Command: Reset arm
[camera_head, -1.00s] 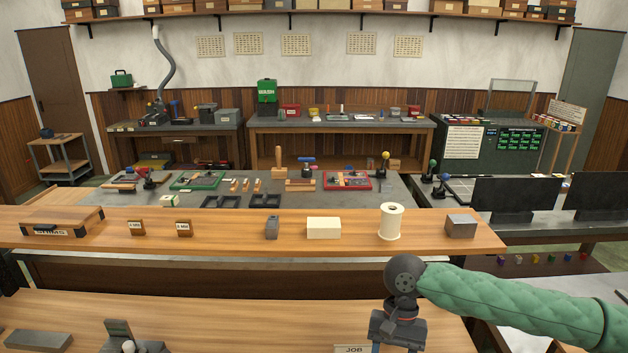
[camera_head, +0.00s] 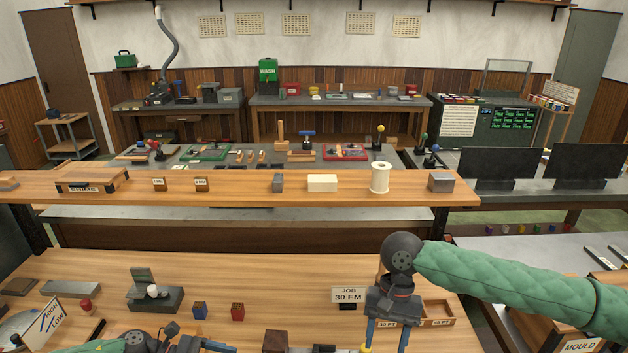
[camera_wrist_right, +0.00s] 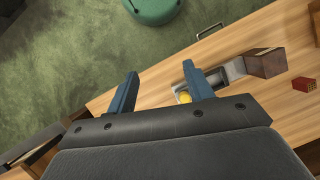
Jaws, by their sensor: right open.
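My right gripper (camera_head: 385,347) hangs over the right part of the near wooden bench, below the quilted green sleeve of my right arm. Its two blue fingers are spread, and the right wrist view (camera_wrist_right: 162,90) shows no object gripped between them. In that view a grey metal piece with a yellow part (camera_wrist_right: 184,97) lies on the bench beyond the right finger. My left gripper (camera_head: 215,346) shows at the bottom edge of the head view, with a blue finger pointing right. It is mostly cut off, and its opening is hidden.
A raised shelf (camera_head: 240,190) with a white spool (camera_head: 380,177) crosses behind. The bench middle is mostly clear.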

